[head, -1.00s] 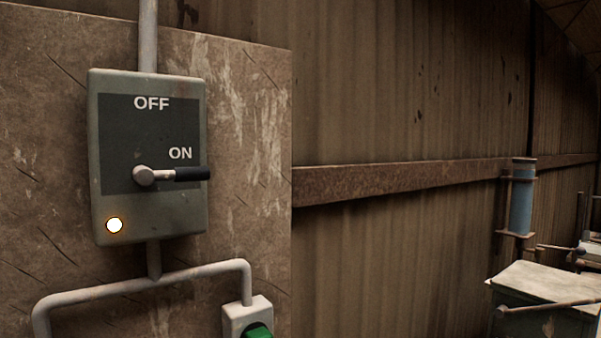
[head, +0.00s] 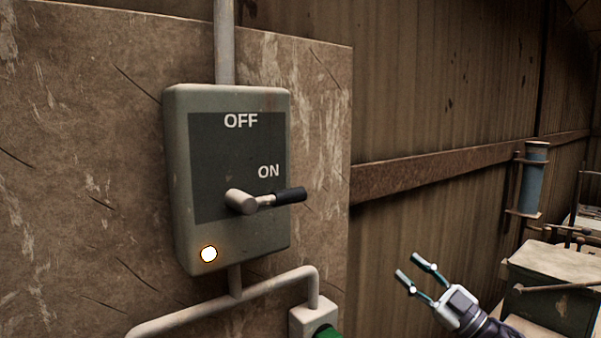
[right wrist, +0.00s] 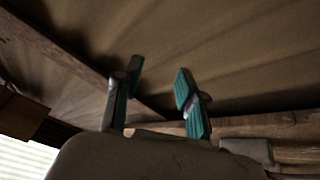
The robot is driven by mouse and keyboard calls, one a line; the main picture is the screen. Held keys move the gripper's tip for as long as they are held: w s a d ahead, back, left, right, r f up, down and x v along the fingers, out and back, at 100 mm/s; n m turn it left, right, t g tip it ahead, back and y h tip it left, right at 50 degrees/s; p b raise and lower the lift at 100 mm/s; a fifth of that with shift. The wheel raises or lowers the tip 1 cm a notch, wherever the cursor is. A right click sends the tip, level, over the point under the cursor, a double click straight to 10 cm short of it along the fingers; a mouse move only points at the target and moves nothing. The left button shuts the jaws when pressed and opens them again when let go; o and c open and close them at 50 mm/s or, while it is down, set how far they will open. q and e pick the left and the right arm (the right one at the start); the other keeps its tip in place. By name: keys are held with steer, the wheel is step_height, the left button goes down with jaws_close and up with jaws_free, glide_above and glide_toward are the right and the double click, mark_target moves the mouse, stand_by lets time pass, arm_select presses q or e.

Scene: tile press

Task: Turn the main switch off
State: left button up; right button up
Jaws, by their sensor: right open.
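The main switch box (head: 190,180) is grey-green and fixed to a worn board on the wall, with a dark plate marked OFF at the top and ON at the right. Its lever (head: 290,195) has a black grip and points right, at ON. A round lamp (head: 208,254) on the box is lit. My right gripper (head: 409,266) is at the lower right in the head view, open and empty, apart from the lever and below it to the right. Its open fingers also show in the right wrist view (right wrist: 158,100). My left gripper is not in view.
Conduits (head: 224,40) run from the box, the lower one to a small box with a green part (head: 326,332). A rusty rail (head: 440,172) crosses the corrugated wall. A blue cylinder (head: 531,180) and a cabinet (head: 560,262) stand at the right.

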steer(key=s+a+r+n+g+y, duration=0.2)
steer(key=s+r+n+g, duration=0.1)
steer(key=r, duration=0.3)
steer(key=s+a+r+n+g+y, duration=0.1)
steer(key=s+r+n+g+y, duration=0.15)
steer(key=r, duration=0.35)
steer(key=s+a+r+n+g+p, duration=0.2)
steer(key=s+a+r+n+g, duration=0.3)
steer(key=s+r+n+g, duration=0.55)
steer(key=n+t+h+p, duration=0.1)
steer(key=h+p, duration=0.3)
steer(key=p, duration=0.3)
glide_toward(301, 196)
steer(key=a, duration=0.6)
steer(key=w+a+f, duration=0.1)
steer(key=a, duration=0.2)
steer(key=shift+w+a+f, duration=0.1)
steer(key=shift+a+f, duration=0.1)
steer(key=shift+a, duration=0.2)
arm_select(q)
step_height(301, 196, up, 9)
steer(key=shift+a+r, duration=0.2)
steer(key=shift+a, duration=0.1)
arm_select(e)
jaws_close()
